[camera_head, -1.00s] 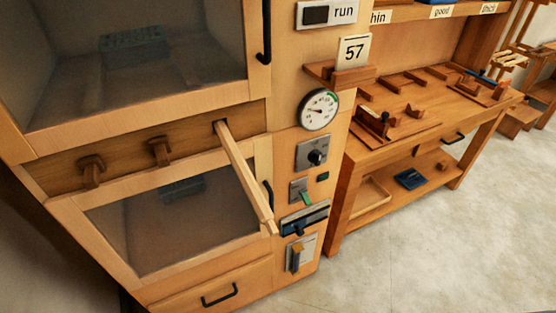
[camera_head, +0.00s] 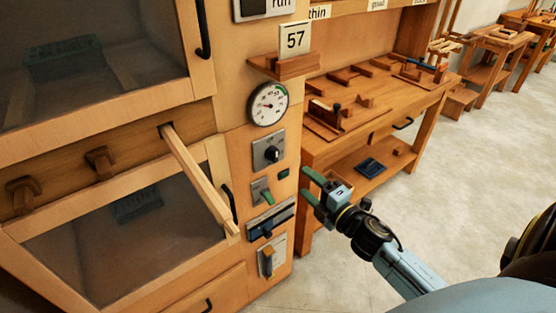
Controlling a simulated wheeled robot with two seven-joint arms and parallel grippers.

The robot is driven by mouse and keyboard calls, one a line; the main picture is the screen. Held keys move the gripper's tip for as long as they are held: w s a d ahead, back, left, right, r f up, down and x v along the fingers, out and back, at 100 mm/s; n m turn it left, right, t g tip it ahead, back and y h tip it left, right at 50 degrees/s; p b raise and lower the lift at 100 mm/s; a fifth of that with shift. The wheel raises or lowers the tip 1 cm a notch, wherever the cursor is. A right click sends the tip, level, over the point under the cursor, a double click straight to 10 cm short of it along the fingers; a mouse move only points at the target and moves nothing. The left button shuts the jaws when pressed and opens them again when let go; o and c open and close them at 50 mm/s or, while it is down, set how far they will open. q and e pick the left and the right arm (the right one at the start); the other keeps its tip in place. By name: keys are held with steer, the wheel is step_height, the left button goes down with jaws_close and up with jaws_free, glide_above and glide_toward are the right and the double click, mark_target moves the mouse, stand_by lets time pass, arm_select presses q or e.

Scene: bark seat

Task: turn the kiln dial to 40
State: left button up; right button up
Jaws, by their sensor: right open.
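The kiln's control dial is a black knob (camera_head: 271,154) on a grey square plate, on the front panel of the wooden kiln (camera_head: 232,70). Above it is a round white gauge (camera_head: 268,104) with a needle and a green arc. A card reading 57 (camera_head: 295,40) stands on a small ledge over the gauge. My right gripper (camera_head: 306,185) is open and empty, its green fingers pointing left towards the panel, right of and below the knob and apart from it in the picture. The knob's exact setting is too small to read. My left gripper is out of view.
Below the knob are a green-levered switch (camera_head: 262,192), a slider panel (camera_head: 270,220) and a plate with an orange-brown lever (camera_head: 267,262). A wooden bar (camera_head: 198,180) juts out from the kiln's left part.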

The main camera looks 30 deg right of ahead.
mark_target(277, 157)
steer(key=w, duration=0.8)
steer(key=w+a, duration=0.1)
steer(key=w, duration=0.4)
steer(key=c, duration=1)
